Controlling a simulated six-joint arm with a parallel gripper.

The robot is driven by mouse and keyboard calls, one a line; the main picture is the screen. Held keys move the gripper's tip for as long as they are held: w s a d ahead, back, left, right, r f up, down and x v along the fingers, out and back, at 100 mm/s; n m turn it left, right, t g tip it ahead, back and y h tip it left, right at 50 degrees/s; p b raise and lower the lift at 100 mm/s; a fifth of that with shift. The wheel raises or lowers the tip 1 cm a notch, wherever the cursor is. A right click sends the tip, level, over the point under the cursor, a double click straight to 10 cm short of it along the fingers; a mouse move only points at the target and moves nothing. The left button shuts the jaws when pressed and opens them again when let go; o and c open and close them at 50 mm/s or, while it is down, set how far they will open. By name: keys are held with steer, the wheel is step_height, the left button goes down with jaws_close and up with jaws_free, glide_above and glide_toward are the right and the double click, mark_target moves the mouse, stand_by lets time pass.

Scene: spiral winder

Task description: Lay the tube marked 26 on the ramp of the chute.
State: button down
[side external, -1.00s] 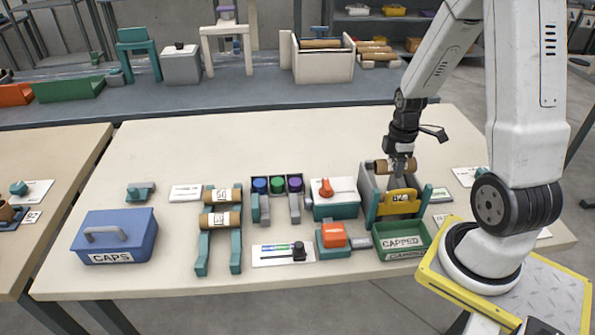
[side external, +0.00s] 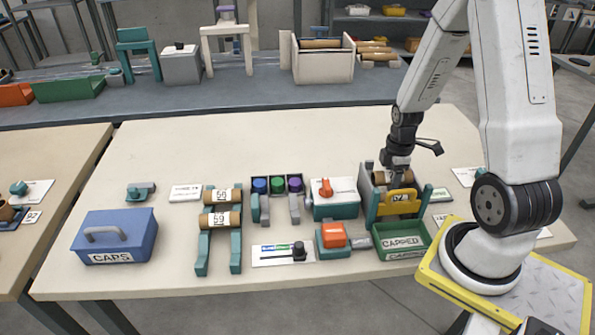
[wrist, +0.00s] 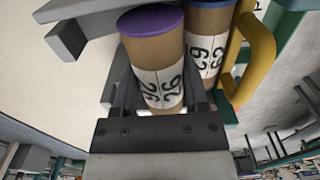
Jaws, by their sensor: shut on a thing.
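My gripper (side external: 396,178) is shut on a brown tube (wrist: 158,70) with a purple end and a white label that reads 26 in the wrist view. In the side view the tube (side external: 378,178) lies across the fingers, low over the chute (side external: 366,205), a grey-walled piece with teal posts. I cannot tell whether it touches the ramp, which is mostly hidden by the gripper and the yellow gate (side external: 400,203). Beside it in the wrist view is a second tube (wrist: 207,45) with a blue end; its label, perhaps 29 or 62, is unclear.
A green CAPPED bin (side external: 403,241) stands in front of the chute. An orange block on a teal base (side external: 333,237) and a teal box with an orange knob (side external: 336,205) stand to its left. Further left are a rack (side external: 236,255) with two tubes and a blue CAPS box (side external: 114,236).

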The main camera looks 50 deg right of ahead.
steer(key=shift+s+f, duration=0.1)
steer(key=shift+f, duration=0.45)
steer(key=shift+c, duration=2)
jaws_free()
steer(key=shift+a, duration=0.1)
steer(key=shift+r, duration=0.2)
step_height(320, 180, up, 13)
steer(key=w+a+f+m+t, duration=0.1)
steer(key=a+m, duration=0.3)
steer(key=a, duration=0.6)
steer(key=w+a+f+m+t, duration=0.1)
steer(key=w+a+m, duration=0.2)
steer(key=a, duration=0.7)
steer(key=shift+a+f+m+t, duration=0.2)
steer(key=shift+a+m+t, duration=0.15)
steer(key=shift+m, duration=0.65)
steer(key=shift+d, duration=0.1)
